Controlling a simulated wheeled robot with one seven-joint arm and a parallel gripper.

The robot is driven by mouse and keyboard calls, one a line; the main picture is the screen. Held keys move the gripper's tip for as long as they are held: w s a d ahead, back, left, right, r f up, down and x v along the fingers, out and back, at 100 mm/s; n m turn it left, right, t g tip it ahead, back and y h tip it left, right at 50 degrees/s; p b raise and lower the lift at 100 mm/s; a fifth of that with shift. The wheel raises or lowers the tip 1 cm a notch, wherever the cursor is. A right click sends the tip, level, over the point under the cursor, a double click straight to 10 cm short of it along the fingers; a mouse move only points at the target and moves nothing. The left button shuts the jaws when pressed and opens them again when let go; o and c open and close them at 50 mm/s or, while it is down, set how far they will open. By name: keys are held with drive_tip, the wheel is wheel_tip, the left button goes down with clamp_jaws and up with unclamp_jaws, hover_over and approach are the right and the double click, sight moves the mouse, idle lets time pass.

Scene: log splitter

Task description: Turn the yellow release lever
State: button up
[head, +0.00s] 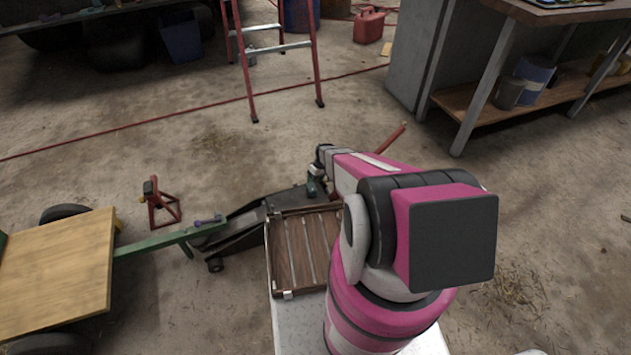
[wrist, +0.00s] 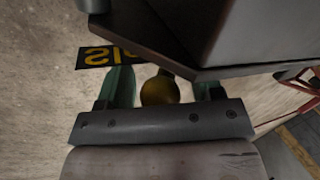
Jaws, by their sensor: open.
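A round, dull yellow knob (wrist: 160,89), which I take to be the end of the yellow release lever, shows in the wrist view. My gripper (wrist: 162,86) is open, with one green finger on each side of the knob. Gaps show between the knob and both fingers, so neither visibly touches it. The rest of the lever is mostly hidden behind the knob and a dark metal body (wrist: 235,35). In the head view, my gripper (head: 313,182) is partly hidden behind my arm, near the black floor jack (head: 245,220); the lever cannot be made out there.
A black plate with yellow lettering (wrist: 108,55) lies left of the knob in the wrist view. In the head view, a slatted wooden crate (head: 290,262) is close by my arm. A red jack stand (head: 162,208) and a wooden cart (head: 55,275) stand left. Open floor lies right.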

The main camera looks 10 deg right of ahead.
clamp_jaws()
drive_tip(key=shift+s+a+r+h, duration=0.25)
drive_tip(key=shift+a+h, duration=0.3)
drive_tip(key=shift+h, duration=0.45)
drive_tip(key=shift+a+r+t+h, duration=0.1)
drive_tip(key=shift+a+t+h, duration=0.2)
drive_tip(key=shift+h, duration=0.4)
drive_tip(key=shift+a+r+t+h, duration=0.1)
drive_tip(key=shift+a+t+h, duration=0.15)
drive_tip(key=shift+h, duration=0.45)
unclamp_jaws()
drive_tip(key=shift+r, duration=0.1)
wheel_tip(320, 180, up, 10)
drive_tip(key=a, duration=0.1)
drive_tip(key=shift+w+a+r, duration=0.2)
drive_tip(key=shift+w+r, duration=0.05)
drive_tip(key=shift+w, duration=0.15)
